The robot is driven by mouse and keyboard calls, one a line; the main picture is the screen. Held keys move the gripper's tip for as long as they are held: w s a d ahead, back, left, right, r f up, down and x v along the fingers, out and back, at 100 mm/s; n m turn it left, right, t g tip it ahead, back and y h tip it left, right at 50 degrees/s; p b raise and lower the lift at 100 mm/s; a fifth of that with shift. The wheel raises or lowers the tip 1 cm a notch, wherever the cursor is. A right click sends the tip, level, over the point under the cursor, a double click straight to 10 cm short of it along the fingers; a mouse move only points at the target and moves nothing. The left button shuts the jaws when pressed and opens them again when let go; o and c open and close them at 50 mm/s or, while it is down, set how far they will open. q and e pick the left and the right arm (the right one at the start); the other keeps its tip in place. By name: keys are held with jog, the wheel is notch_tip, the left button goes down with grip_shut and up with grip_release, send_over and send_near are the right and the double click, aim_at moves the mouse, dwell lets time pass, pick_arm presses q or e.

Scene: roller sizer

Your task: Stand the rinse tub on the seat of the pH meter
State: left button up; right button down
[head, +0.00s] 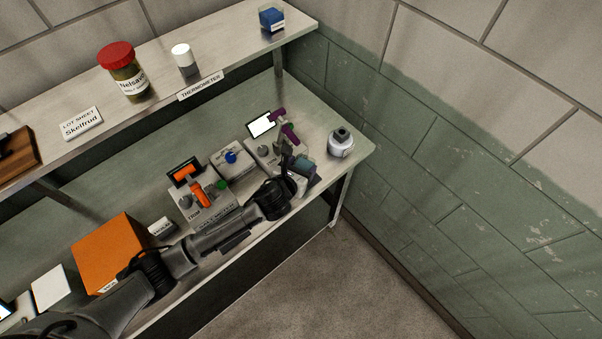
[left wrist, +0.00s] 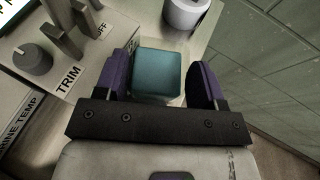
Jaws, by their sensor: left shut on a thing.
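My left gripper (head: 298,168) reaches over the bench near its right end. It is shut on a teal, block-shaped tub (head: 304,166), which I take to be the rinse tub. In the left wrist view the tub (left wrist: 158,74) sits between the two dark purple fingers (left wrist: 165,82). Several instruments stand to its left. The nearest has a lit white screen (head: 262,124), and its knob (left wrist: 32,60) and TRIM label show in the left wrist view. I cannot read which instrument is the pH meter. My right gripper is not in view.
A white, dark-topped container (head: 341,142) stands at the bench's right end. An instrument with an orange handle (head: 201,194) and one with a blue knob (head: 231,157) stand left. An orange box (head: 108,252) is further left. The shelf (head: 225,62) overhangs the back; a wall is right.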

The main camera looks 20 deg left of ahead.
pick_arm(q)
notch_tip(320, 180, down, 3)
jog(key=shift+f+b, duration=0.1)
jog(key=shift+b, duration=0.25)
jog(key=shift+f, duration=0.25)
jog(key=o, duration=1.1)
jog(key=shift+f, duration=0.15)
jog(key=shift+c, duration=0.2)
jog(key=shift+s+r, duration=0.1)
jog(key=shift+r, duration=0.1)
jog(key=d+p+v, duration=0.1)
jog(key=v, duration=1)
jog(key=shift+s+a, duration=0.45)
jog(key=shift+r, duration=0.1)
